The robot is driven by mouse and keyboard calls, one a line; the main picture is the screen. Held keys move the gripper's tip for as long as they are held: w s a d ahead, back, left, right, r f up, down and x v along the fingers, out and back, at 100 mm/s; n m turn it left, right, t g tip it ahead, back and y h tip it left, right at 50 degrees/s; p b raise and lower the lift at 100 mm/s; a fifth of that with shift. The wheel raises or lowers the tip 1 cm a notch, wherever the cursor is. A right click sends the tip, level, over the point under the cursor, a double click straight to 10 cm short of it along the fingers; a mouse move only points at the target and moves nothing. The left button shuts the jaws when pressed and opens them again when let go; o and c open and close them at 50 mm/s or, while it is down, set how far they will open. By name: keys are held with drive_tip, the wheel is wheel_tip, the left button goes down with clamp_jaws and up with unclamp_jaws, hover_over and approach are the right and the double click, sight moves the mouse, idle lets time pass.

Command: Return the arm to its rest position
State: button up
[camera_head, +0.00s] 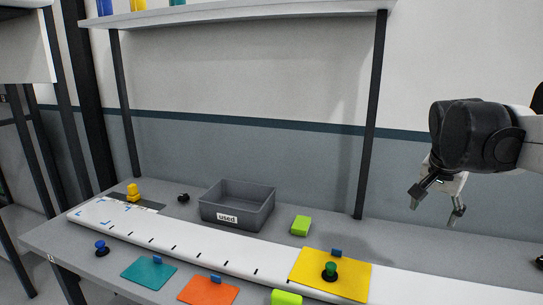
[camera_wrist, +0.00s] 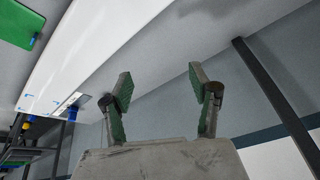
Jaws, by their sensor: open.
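My gripper (camera_head: 436,203) hangs from my arm at the right of the head view, in the air in front of the wall and above the table. Its two fingers are spread apart with nothing between them. In the wrist view my gripper (camera_wrist: 160,92) shows its two fingers with green inner pads, apart and empty. The part of my arm behind the black joint runs out of the head view at the right edge.
The table (camera_head: 165,294) holds a long white board (camera_head: 185,247), a grey bin marked "used" (camera_head: 238,205), yellow (camera_head: 355,283), orange (camera_head: 208,290) and teal (camera_head: 148,273) sheets, and green blocks (camera_head: 300,225). A shelf post (camera_head: 371,120) stands left of my gripper.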

drive_tip(key=s+a+f+n+t+y, duration=0.1)
drive_tip(key=s+a+f+n, duration=0.4)
drive_tip(key=s+a, duration=0.3)
drive_tip(key=s+a+f+n+t+y, duration=0.1)
drive_tip(key=s+a+f+n+t, duration=0.1)
drive_tip(key=s+a+f+n, duration=0.3)
drive_tip(key=s+a, duration=0.3)
drive_tip(key=a, duration=0.1)
drive_tip(key=shift+s+a+f+y, duration=0.25)
drive_tip(key=shift+s+a+y, duration=0.1)
drive_tip(key=shift+a+y, duration=0.05)
drive_tip(key=shift+t, duration=0.3)
